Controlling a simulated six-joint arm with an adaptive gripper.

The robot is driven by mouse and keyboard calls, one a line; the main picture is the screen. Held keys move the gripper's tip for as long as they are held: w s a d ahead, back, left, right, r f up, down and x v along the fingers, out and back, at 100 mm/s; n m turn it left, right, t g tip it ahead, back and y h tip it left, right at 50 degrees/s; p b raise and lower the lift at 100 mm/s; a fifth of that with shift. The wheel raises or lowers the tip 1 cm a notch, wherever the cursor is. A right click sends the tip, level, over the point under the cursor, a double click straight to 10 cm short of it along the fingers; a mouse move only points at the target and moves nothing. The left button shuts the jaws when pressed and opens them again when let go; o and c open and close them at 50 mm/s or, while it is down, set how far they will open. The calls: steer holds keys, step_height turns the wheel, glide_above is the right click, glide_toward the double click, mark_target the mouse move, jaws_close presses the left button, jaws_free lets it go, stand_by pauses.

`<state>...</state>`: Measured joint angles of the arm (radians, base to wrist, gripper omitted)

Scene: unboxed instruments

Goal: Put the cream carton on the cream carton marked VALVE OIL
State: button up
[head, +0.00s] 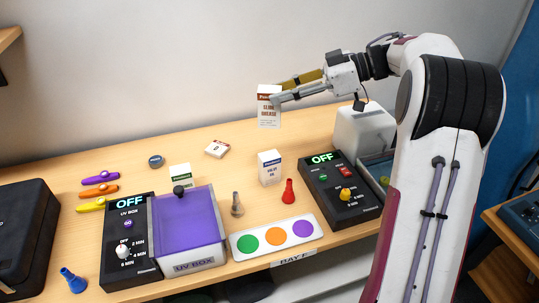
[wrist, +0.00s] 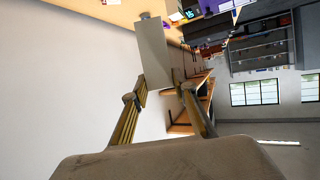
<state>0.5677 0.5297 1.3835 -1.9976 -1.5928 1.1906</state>
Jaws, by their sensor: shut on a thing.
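My gripper (head: 277,93) is shut on a cream carton (head: 268,117) with a brown top band and brown lettering that seems to end in GREASE. It holds the carton upright, high above the back of the table. In the wrist view the carton's plain side (wrist: 152,50) shows between the fingertips (wrist: 160,92). The cream carton marked VALVE OIL (head: 270,169), with blue print, stands upright on the table, below and apart from the held carton. Its top is clear. It cannot be made out in the wrist view.
A cream carton with green print (head: 180,177) stands behind the purple-lidded UV box (head: 187,218). Another carton (head: 217,149) lies flat. A red mouthpiece-like piece (head: 288,192) and a black OFF control box (head: 339,188) stand right of the VALVE OIL carton.

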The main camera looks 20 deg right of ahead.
step_height(320, 180, down, 6)
steer(key=shift+f, duration=0.15)
stand_by(0.6)
steer(key=shift+f, duration=1.9)
steer(key=shift+f, duration=0.1)
steer(key=o, duration=1.1)
